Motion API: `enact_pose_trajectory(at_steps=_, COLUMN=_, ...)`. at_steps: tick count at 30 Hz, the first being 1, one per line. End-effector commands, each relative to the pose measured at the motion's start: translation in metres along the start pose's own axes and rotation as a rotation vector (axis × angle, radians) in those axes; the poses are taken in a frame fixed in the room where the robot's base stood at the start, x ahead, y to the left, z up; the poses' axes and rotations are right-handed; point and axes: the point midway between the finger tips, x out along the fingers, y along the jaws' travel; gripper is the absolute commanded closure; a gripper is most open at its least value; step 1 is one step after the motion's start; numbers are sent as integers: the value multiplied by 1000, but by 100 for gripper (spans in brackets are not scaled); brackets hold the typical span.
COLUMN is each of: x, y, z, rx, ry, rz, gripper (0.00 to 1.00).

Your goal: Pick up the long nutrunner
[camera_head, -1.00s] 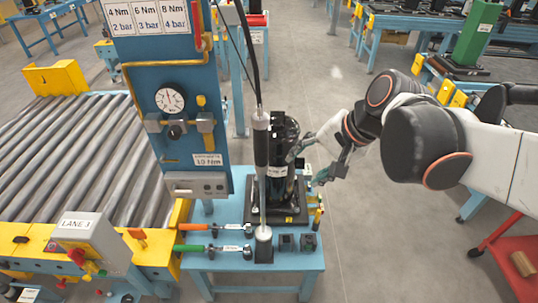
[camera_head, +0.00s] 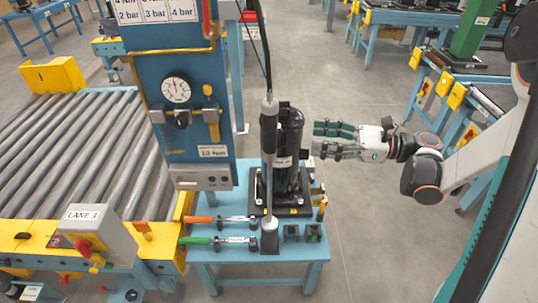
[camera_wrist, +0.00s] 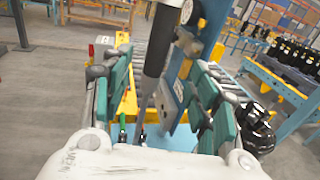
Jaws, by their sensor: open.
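The long nutrunner (camera_head: 269,165) is a slim upright tool with a dark upper body and a pale shaft, hanging from a black hose above a small stand on the blue bench. In the wrist view its dark body (camera_wrist: 160,42) shows upright between the fingers, farther out. My gripper (camera_head: 317,139) is open and empty, its teal-padded fingers level and pointing left. In the head view it is to the right of the nutrunner and the black compressor (camera_head: 290,150). In the wrist view my gripper (camera_wrist: 158,75) shows both fingers spread apart.
The compressor stands beside the nutrunner, close to my fingers. A blue panel (camera_head: 187,60) with a gauge rises to the left. Orange-handled (camera_head: 200,219) and green-handled (camera_head: 198,240) tools lie on the bench (camera_head: 240,275). Open floor is at right; a roller conveyor (camera_head: 80,150) is at left.

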Motion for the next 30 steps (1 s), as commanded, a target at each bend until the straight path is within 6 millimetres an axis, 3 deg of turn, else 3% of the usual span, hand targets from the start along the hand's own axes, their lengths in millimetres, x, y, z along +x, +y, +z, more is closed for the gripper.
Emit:
enact_pose_trajectory(at_steps=5, x=9, y=1, z=-1, rx=17, ry=-23, rz=6, gripper=46)
enact_pose_trajectory(at_steps=15, x=69, y=1, z=0, rx=14, ry=-21, rz=6, gripper=46)
enact_pose_trajectory(at_steps=23, x=88, y=1, z=2, rx=14, ry=-21, rz=5, gripper=46)
enact_pose_trajectory(at_steps=30, x=121, y=1, z=5, rx=14, ry=-20, rz=7, gripper=46)
